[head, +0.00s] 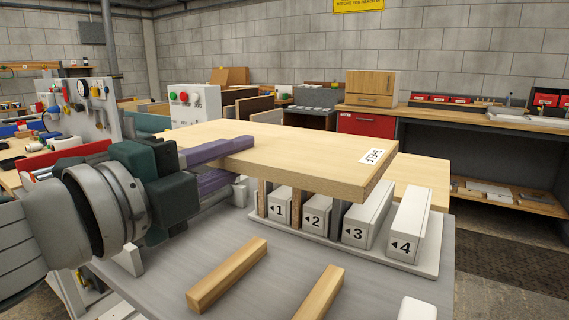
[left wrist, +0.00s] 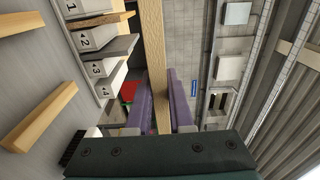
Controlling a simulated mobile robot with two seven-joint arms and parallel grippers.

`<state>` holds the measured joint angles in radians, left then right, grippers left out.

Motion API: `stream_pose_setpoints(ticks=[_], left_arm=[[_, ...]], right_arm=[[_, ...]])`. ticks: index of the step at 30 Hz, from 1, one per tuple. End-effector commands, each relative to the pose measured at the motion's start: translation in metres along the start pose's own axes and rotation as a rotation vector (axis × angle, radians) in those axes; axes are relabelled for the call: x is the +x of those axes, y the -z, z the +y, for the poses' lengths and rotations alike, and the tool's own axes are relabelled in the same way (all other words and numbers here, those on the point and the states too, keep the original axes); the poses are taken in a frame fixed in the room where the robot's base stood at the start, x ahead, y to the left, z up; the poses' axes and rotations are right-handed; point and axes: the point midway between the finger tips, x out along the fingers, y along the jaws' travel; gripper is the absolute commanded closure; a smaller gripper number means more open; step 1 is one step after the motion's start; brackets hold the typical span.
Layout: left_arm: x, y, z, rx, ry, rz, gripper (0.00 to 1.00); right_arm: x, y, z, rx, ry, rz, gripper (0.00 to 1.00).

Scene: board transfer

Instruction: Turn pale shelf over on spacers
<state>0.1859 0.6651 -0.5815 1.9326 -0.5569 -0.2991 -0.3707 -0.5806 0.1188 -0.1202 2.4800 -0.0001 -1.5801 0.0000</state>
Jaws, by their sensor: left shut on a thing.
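The pale shelf (head: 290,150) is a light wooden board with a printed label on its upper face near the right corner. In the head view it is held roughly flat above the numbered rack. My left gripper (head: 222,152) has purple fingers and is shut on the board's left end. In the left wrist view the shelf (left wrist: 153,45) shows edge-on between the two fingers (left wrist: 162,105). Two wooden bars, the spacers, lie apart on the grey table: a left one (head: 228,275) and a right one (head: 318,294). My right gripper is not in view.
The white rack (head: 408,226) with slots numbered 1 to 4 stands under and beside the shelf, holding some upright boards. A pale wooden surface (head: 428,178) shows behind it. A white object (head: 417,309) is cut off at the bottom edge. The grey table (head: 185,262) is clear around the spacers.

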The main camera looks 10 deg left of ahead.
Motion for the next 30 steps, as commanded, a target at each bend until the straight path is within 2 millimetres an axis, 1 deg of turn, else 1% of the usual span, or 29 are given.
stream_pose_setpoints(ticks=[1,9,16,21,30], left_arm=[[0.0,0.0,-0.013,0.0,0.004,0.001,1.0],[0.0,0.0,-0.04,0.001,0.004,0.0,1.0],[-0.002,0.0,-0.051,0.001,0.004,0.0,1.0],[-0.014,0.0,-0.077,0.001,0.004,0.001,1.0],[-0.036,0.0,-0.118,0.0,0.003,0.001,1.0]], right_arm=[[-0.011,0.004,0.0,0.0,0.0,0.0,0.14],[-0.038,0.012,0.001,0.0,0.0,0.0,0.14],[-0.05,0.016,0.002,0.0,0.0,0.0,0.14],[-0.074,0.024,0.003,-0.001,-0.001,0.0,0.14],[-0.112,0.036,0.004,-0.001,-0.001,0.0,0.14]])
